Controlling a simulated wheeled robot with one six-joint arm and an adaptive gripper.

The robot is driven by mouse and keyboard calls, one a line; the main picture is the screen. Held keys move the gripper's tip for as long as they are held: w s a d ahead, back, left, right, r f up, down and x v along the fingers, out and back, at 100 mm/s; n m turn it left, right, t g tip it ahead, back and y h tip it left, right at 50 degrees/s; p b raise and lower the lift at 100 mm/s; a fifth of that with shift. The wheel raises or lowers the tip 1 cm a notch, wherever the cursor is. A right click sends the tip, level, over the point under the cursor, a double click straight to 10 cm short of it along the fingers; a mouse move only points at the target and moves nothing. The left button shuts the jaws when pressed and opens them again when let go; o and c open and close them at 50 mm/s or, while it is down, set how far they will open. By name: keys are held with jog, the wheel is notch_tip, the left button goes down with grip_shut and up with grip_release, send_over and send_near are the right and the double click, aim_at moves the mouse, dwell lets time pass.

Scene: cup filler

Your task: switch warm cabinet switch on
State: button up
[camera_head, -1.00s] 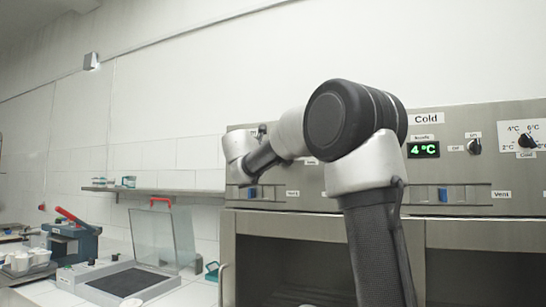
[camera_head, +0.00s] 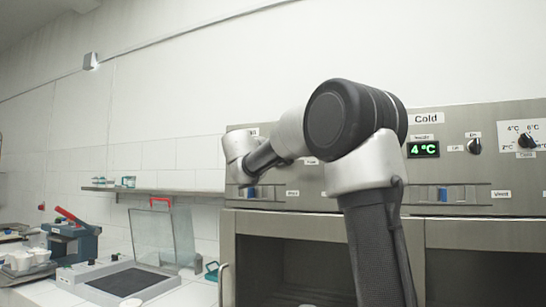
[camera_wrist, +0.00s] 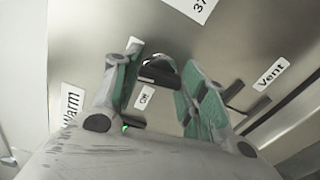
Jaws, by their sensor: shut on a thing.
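In the wrist view the warm cabinet switch (camera_wrist: 159,74) is a dark knob on the steel panel, beside a small label that seems to read "Off" (camera_wrist: 145,97). My gripper (camera_wrist: 160,60) has its two green-padded fingers on either side of the knob and is shut on it. A "Warm" label (camera_wrist: 70,106) is at the left and a small green light (camera_wrist: 125,128) shows by the left finger. In the head view my arm hides the switch and most of the gripper.
The Cold panel has its own knob (camera_head: 474,146), a green 4 °C display (camera_head: 423,150) and a blue vent slider (camera_head: 443,194). A "Vent" label (camera_wrist: 271,73) is right of my fingers. A clear-lidded device (camera_head: 158,235) stands on the left counter.

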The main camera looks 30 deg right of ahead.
jog(key=shift+f+m, duration=0.1)
jog(key=shift+m, duration=0.9)
jog(key=o, duration=1)
jog(key=shift+s+a, duration=0.1)
jog(key=shift+a, duration=0.05)
jog(key=v, duration=1.1)
jog(key=shift+s+a, duration=0.25)
